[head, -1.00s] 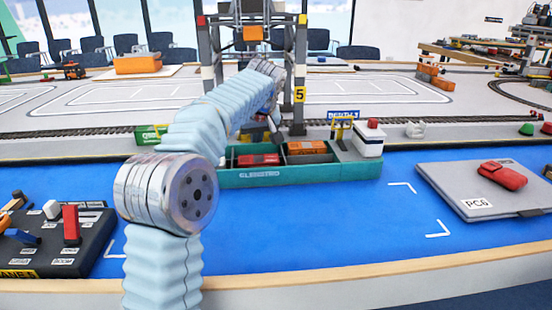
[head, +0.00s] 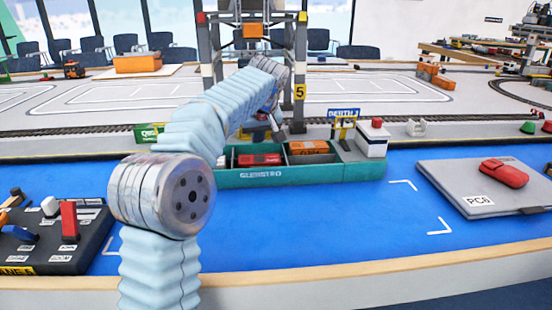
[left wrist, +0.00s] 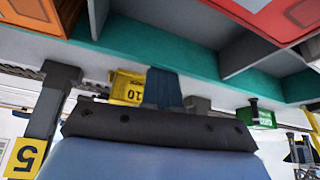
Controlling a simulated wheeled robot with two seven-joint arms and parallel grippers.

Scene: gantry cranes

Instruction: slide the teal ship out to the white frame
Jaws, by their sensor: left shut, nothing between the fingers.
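The teal ship (head: 320,175) lies on the blue water beside the quay, with red and orange containers in its open hold and a white cabin at its right end. The white frame shows as corner marks (head: 439,227) on the blue surface in front of the ship. My left gripper (head: 277,134) is shut and empty at the ship's far side, partly hidden by my arm. In the left wrist view, its fingers (left wrist: 165,87) overlap the teal hull (left wrist: 190,58); I cannot tell whether they touch. My right gripper is not in view.
A gantry crane (head: 300,75) stands behind the ship. A grey pad (head: 450,180) with a red item lies at the right. A dark control box (head: 85,255) stands at the front left. The blue area in front of the ship is clear.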

